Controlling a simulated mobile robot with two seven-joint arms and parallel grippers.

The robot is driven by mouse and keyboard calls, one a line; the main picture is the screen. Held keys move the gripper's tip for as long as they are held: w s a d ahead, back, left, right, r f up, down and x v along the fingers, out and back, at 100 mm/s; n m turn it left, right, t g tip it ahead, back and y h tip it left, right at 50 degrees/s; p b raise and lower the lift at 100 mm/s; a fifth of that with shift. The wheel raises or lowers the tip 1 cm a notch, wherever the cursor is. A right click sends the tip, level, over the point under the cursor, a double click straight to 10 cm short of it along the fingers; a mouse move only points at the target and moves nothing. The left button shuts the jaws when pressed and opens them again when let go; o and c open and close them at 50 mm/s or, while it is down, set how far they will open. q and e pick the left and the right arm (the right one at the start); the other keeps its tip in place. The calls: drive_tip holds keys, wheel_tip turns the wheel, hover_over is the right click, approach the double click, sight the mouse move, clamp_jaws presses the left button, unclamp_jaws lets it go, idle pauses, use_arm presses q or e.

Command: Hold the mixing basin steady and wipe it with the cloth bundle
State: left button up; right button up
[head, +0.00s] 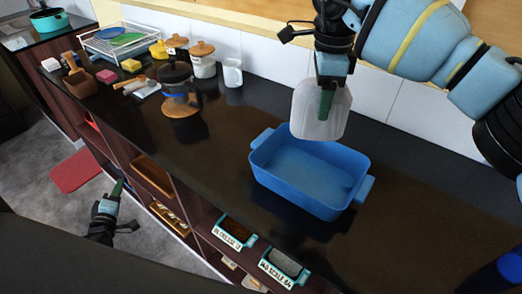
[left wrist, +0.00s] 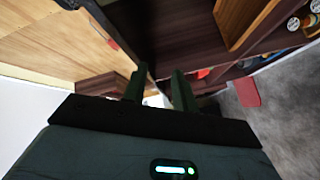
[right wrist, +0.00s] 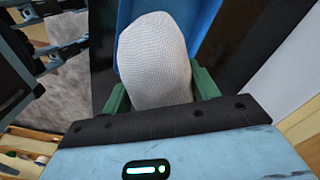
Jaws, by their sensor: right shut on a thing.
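The blue mixing basin (head: 340,203) stands upright on the dark counter, with a handle at each end; it looks empty inside. The white cloth bundle (head: 307,112) hangs in my right gripper (head: 326,100), above the basin's far rim. In the right wrist view the bundle (right wrist: 155,60) sits between the green fingers, with the blue basin (right wrist: 205,25) behind it. My left gripper (head: 114,192) is low at the left, in front of the counter and away from the basin. In the left wrist view its two fingers (left wrist: 158,88) are apart with nothing between them.
On the dark counter (head: 130,120), a coffee press (head: 180,100), a white mug (head: 232,73), lidded jars and a dish rack (head: 115,42) stand left of the basin. Shelves with labelled bins (head: 235,235) are below. A tiled wall runs behind.

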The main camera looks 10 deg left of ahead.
use_arm(q)
drive_tip(key=w+a+r+n+t+y, duration=0.1)
drive_tip(key=w+a+r+n+y, duration=0.3)
drive_tip(key=w+a+r, duration=0.5)
drive_tip(key=w+d+r+n+t+h, duration=0.1)
drive_tip(key=w+d+r+h, duration=0.2)
drive_tip(key=w+r, duration=0.5)
drive_tip(key=w+d+r+m+h, duration=0.3)
drive_tip(key=w+d+m+h, duration=0.15)
drive_tip(key=d, duration=0.45)
drive_tip(key=w+d+r+m+h, duration=0.3)
drive_tip(key=d+r+m+h, duration=0.15)
drive_tip(key=d, duration=0.45)
drive_tip(key=d+r+m+g+h, duration=0.1)
drive_tip(key=d+m+g+h, duration=0.4)
drive_tip(key=d+m, duration=0.85)
drive_tip(key=m+g+y, duration=0.6)
drive_tip(key=m+g, duration=0.6)
drive_tip(key=m, duration=0.8)
hover_over(266, 186)
drive_tip(key=shift+s+f, duration=0.25)
drive_tip(key=shift+f, duration=0.3)
drive_tip(key=shift+s+f, duration=0.2)
drive_tip(key=shift+f, duration=0.35)
drive_tip(key=shift+s+a+f+m+y, duration=0.1)
drive_tip(key=shift+s+a+m+y, duration=0.35)
drive_tip(key=shift+m, duration=0.2)
